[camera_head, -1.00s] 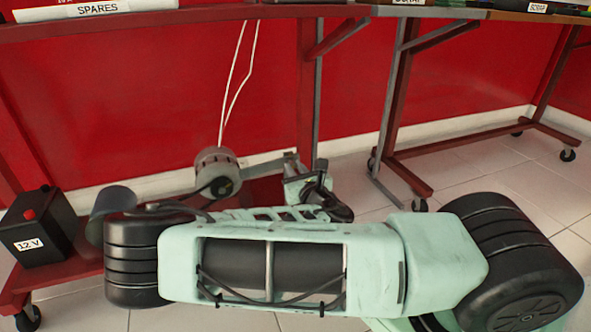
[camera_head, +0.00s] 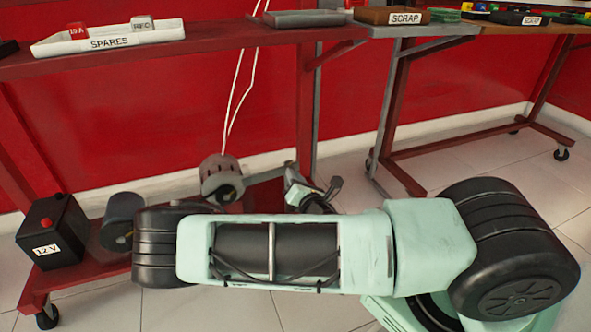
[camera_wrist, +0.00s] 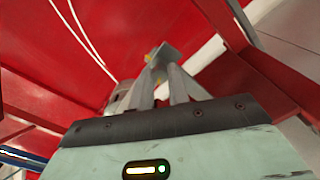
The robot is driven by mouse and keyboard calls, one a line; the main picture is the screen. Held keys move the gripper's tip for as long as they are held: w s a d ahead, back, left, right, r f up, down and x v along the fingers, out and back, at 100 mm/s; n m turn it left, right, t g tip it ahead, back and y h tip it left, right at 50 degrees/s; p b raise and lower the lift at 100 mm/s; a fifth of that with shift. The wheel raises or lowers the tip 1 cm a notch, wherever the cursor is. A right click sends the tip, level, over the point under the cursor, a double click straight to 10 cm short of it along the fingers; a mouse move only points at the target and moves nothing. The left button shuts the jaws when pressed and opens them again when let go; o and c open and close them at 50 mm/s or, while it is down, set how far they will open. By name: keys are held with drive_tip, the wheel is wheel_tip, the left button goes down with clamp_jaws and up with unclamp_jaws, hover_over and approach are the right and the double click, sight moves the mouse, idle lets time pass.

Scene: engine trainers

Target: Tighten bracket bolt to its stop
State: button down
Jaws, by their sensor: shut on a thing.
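In the wrist view my gripper (camera_wrist: 163,78) has its two grey fingers close together at a small grey part with yellow spots, which I take to be the bracket bolt (camera_wrist: 149,57). The fingers cover much of it, so its seating cannot be seen. A grey bracket arm (camera_head: 265,173) runs right from a round grey alternator-like unit (camera_head: 220,178) in the head view, and its right end meets dark parts of my wrist. The unit also shows partly behind the fingers in the wrist view (camera_wrist: 121,95). My arm hides the area below the bracket.
A black 12 V battery (camera_head: 52,232) and a dark cylinder (camera_head: 121,222) are on the red trolley (camera_head: 95,268) at left. Benches behind carry a white SPARES tray (camera_head: 108,40) and a brown SCRAP tray (camera_head: 391,16). White cables (camera_head: 238,90) hang down.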

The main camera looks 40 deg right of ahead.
drive_tip(key=shift+f+m+p, duration=0.1)
drive_tip(key=shift+m+p, duration=9.35)
drive_tip(key=shift+m, duration=1.95)
drive_tip(key=c, duration=1.3)
unclamp_jaws()
drive_tip(key=shift+c, duration=0.2)
drive_tip(key=p+v, duration=0.3)
drive_tip(key=v, duration=0.9)
